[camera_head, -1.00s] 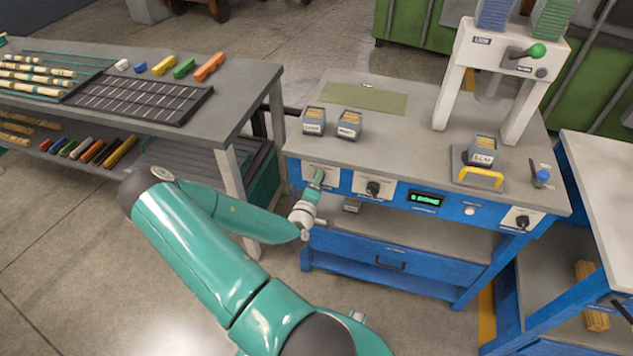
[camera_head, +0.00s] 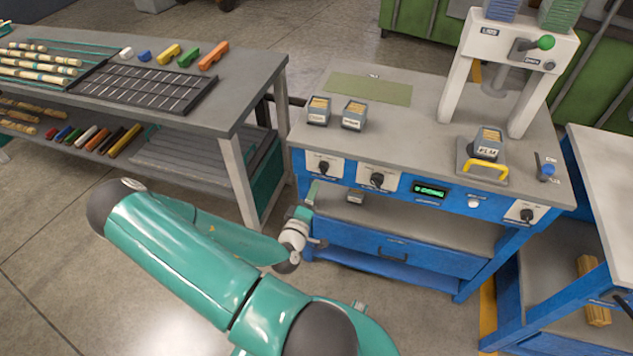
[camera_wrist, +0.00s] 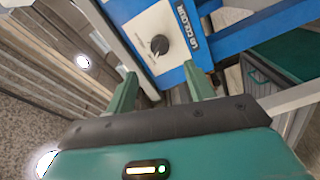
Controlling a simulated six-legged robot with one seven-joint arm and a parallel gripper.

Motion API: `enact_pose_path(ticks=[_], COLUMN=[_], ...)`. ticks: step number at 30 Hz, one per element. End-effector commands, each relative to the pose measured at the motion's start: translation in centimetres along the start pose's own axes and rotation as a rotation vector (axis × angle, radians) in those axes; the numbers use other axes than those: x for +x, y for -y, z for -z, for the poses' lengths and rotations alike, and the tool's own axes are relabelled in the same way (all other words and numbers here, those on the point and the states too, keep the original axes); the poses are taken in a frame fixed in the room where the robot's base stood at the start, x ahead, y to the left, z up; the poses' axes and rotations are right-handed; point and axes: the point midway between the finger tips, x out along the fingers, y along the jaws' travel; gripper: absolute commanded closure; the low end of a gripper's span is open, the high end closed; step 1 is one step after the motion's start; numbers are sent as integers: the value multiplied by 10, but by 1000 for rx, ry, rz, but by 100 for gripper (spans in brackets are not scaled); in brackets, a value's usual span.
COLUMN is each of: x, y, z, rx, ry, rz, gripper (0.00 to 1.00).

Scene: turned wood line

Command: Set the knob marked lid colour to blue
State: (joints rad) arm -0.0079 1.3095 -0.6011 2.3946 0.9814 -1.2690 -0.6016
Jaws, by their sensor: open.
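The lid colour knob (camera_wrist: 160,45) is a dark knob on a white plate, with the words LID COLOUR on the blue panel beside it in the wrist view. It appears to be the leftmost knob (camera_head: 323,167) on the blue bench front in the head view. I cannot read any colour marks around it, so its setting is unclear. My gripper (camera_wrist: 161,76) is open and empty, its two fingers apart, and the knob shows beyond and between the fingertips without contact. In the head view my gripper (camera_head: 311,190) is just below that knob.
The blue bench front also has a middle knob (camera_head: 377,180), a green display (camera_head: 430,190), a pale button (camera_head: 474,203) and a right knob (camera_head: 526,215). A drawer (camera_head: 392,257) sits below. A grey table (camera_head: 232,112) stands close on the left.

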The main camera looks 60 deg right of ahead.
Motion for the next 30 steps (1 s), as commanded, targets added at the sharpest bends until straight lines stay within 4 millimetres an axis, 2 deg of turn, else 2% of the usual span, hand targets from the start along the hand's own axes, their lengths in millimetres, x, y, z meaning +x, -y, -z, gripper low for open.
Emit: enact_pose_path(ticks=[3, 9, 30], x=[-22, -39, -40], y=[0, 0, 2], z=[1, 0, 2], rx=[0, 0, 13], ry=[-2, -1, 7], rz=[2, 0, 13], gripper=[46, 46, 46])
